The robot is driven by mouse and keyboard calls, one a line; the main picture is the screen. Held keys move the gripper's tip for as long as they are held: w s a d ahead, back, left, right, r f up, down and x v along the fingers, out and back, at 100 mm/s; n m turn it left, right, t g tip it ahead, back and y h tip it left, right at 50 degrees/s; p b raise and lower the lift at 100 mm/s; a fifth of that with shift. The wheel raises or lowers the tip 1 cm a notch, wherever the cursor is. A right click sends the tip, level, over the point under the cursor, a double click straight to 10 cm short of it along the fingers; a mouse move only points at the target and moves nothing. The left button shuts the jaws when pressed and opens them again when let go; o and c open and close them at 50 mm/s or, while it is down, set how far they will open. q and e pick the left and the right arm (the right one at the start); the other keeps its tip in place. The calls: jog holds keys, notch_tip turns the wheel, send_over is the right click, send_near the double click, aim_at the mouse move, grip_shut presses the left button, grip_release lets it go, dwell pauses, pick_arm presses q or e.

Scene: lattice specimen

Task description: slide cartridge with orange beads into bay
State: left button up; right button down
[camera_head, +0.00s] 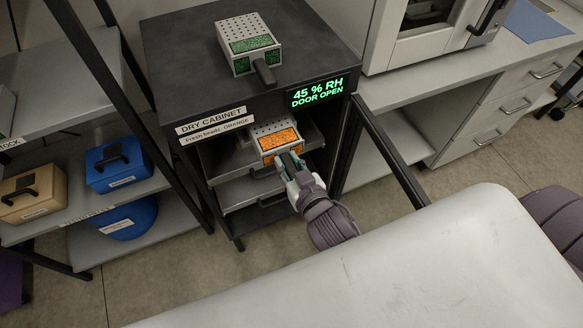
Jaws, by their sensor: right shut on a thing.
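The cartridge with orange beads (280,140) is at the front of the open dry cabinet (170,70), level with its upper shelf (311,136). Its perforated grey top and orange bead window show. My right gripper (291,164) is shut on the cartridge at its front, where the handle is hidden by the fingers. The bay behind the cartridge is mostly hidden by the cartridge and the cabinet top. I cannot tell how deep the cartridge sits. My left gripper is not in view.
A cartridge with green beads (249,45) stands on the cabinet top. The display (317,92) reads 45 % RH, DOOR OPEN. The open door (392,152) extends to the right of my right gripper. A left rack holds a blue box (117,167) and a tan box (33,192).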

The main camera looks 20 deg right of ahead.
aim_at(267, 123)
jog(key=shift+w, duration=0.95)
jog(key=shift+r+b+x, duration=0.2)
jog(key=shift+b+x, duration=0.3)
jog(key=shift+x, duration=0.8)
jog(key=shift+r+b+x, duration=0.2)
jog(key=shift+b+x, duration=0.3)
jog(key=shift+x, duration=0.85)
jog(key=shift+w+a, duration=0.1)
jog(key=shift+w, duration=1.15)
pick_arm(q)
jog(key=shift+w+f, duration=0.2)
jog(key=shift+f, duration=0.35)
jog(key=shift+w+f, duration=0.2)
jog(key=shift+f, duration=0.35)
pick_arm(e)
jog(key=shift+w, duration=2.3)
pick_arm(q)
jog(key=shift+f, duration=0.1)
pick_arm(e)
jog(key=shift+w+a, duration=0.1)
jog(key=shift+w, duration=0.85)
jog(key=c, duration=0.8)
grip_release()
jog(key=shift+s+f, duration=0.1)
jog(key=shift+c, duration=0.2)
jog(key=shift+f, duration=0.1)
jog(key=o, duration=0.5)
